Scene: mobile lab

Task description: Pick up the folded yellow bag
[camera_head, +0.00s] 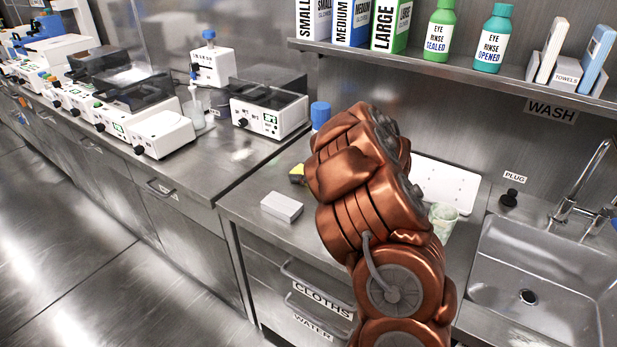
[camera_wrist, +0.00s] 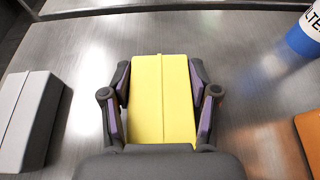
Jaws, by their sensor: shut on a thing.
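The folded yellow bag (camera_wrist: 162,95) is a flat yellow block with a seam line along its length. It fills the middle of the wrist view, between the fingers. My gripper (camera_wrist: 160,106) is shut on it, one dark finger with a purple pad at each side. In the head view only a small yellow piece of the bag (camera_head: 297,173) shows left of my arm; my copper-coloured arm hides the rest. The pictures do not clearly show whether the bag touches the counter.
A grey-white block (camera_head: 282,207) lies on the counter left of the bag. A cup (camera_head: 442,220), a white board (camera_head: 450,182) and a sink (camera_head: 545,275) are at right.

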